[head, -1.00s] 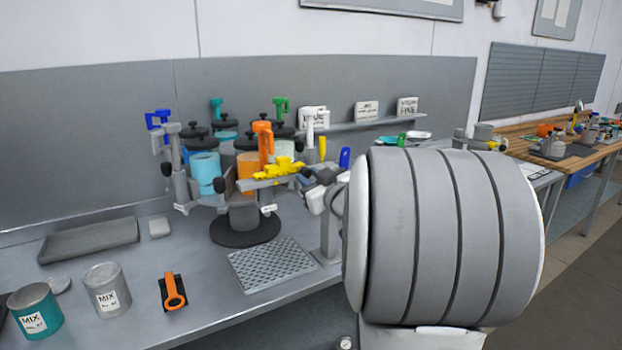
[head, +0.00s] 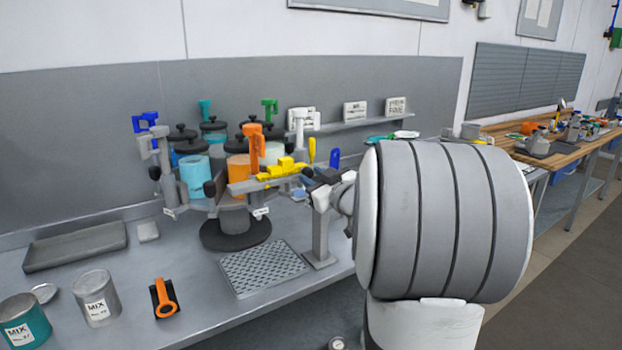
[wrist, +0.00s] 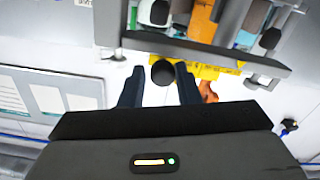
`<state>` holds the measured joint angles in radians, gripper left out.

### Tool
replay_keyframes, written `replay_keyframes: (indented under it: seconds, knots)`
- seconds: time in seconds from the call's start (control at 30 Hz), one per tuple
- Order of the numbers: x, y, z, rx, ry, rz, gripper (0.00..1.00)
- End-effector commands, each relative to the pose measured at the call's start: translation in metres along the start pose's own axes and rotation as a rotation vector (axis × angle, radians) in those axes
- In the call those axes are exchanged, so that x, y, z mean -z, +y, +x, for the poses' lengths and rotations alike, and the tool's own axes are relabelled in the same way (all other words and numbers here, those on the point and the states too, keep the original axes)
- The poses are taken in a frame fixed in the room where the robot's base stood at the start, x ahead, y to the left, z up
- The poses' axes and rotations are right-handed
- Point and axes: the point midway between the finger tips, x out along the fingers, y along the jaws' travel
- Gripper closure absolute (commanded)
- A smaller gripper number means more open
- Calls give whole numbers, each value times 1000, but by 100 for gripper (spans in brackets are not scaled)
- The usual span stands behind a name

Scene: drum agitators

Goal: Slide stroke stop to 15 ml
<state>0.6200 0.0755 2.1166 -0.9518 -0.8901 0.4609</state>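The stroke rail with its yellow scale and yellow stop (head: 281,168) stands in front of the drum agitator in the head view. The yellow scale (wrist: 205,71) runs across the top middle of the wrist view, with a grey bar above it. A round black knob (wrist: 163,73) lies in front of the scale. My gripper (wrist: 159,82) is open, one dark finger left of the knob and one right, with gaps on both sides. I cannot tell how deep the knob sits between the fingers. In the head view my gripper (head: 326,178) is partly hidden beside the rail's right end.
The agitator carries several coloured cans (head: 194,176) with black lids and upright coloured handles. An orange part (wrist: 208,92) is near my right finger.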

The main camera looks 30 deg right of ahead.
Motion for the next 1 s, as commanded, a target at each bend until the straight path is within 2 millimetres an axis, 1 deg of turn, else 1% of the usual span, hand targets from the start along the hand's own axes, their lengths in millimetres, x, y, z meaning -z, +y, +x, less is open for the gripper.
replay_keyframes:
  seconds: [0.03,0.23,0.43,0.53,0.67,0.8,0.9,1.0]
  knots:
    - [1,2,0,-5,1,0,70]
    - [1,-1,1,3,2,0,54]
    - [1,-3,2,6,2,0,54]
    - [1,-3,-3,5,2,1,54]
    - [1,-2,-20,3,2,0,54]
    - [1,-2,-46,2,2,0,54]
    - [0,-2,-61,2,2,-1,54]
    - [1,-2,-71,4,3,0,54]
